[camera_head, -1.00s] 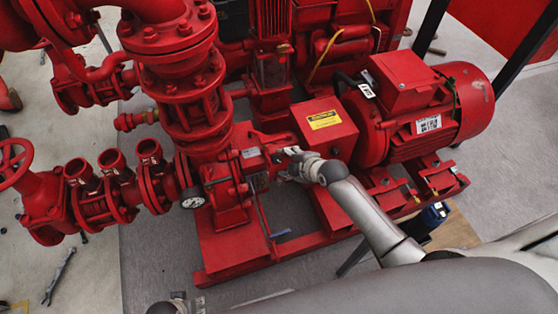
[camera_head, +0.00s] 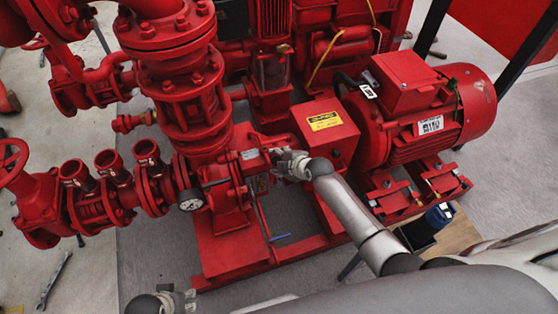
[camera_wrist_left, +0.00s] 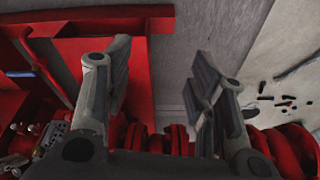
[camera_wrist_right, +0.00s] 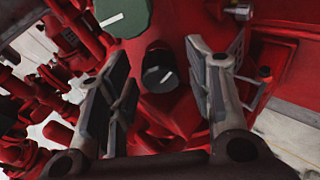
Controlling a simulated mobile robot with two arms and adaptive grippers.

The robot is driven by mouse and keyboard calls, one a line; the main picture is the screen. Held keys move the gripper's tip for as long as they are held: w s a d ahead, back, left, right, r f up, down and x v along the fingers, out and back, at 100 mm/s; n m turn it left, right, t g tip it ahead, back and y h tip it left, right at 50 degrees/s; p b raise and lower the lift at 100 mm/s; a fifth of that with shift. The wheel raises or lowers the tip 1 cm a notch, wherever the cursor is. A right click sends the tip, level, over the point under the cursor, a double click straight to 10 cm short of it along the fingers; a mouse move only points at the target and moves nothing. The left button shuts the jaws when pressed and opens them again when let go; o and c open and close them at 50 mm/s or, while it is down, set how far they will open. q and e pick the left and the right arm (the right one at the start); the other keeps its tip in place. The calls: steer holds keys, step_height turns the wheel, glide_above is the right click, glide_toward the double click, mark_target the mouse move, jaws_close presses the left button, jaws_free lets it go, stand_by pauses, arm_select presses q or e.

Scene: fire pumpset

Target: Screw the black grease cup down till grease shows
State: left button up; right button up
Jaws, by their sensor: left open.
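The black grease cup (camera_wrist_right: 158,68), a short dark cylinder with a pale mark on its end, stands on red pump casing in the right wrist view. My right gripper (camera_wrist_right: 155,58) is open around it, one finger on each side, with gaps to both. In the head view this gripper (camera_head: 280,160) is at the pump between the casing and the red box; the cup is hidden or too small to tell there. No grease can be made out. My left gripper (camera_head: 165,300) is low at the bottom edge; the left wrist view shows it open and empty (camera_wrist_left: 157,85).
A green cap (camera_wrist_right: 123,15) with a white mark sits beside the cup. Grey floor (camera_head: 150,260) is open in front.

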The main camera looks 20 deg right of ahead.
steer(key=c, duration=0.8)
arm_select(q)
steer(key=shift+w, duration=0.1)
arm_select(e)
steer(key=m+t+p, duration=0.1)
steer(key=m+p, duration=0.1)
steer(key=m, duration=0.3)
steer(key=shift+s+a+m+h+p, duration=0.1)
steer(key=shift+m+h+p, duration=0.2)
steer(key=shift+m+p, duration=0.1)
arm_select(q)
steer(key=s+f, duration=0.4)
steer(key=f, duration=0.6)
steer(key=shift+s+a+g, duration=0.15)
steer(key=shift+a+g, duration=0.1)
steer(key=shift+g, duration=0.05)
arm_select(e)
steer(key=shift+f+m+t, duration=0.1)
steer(key=shift+m+t, duration=0.2)
steer(key=shift+m, duration=0.5)
arm_select(q)
steer(key=shift+f, duration=0.1)
arm_select(e)
steer(key=o, duration=1)
steer(key=shift+o, duration=0.2)
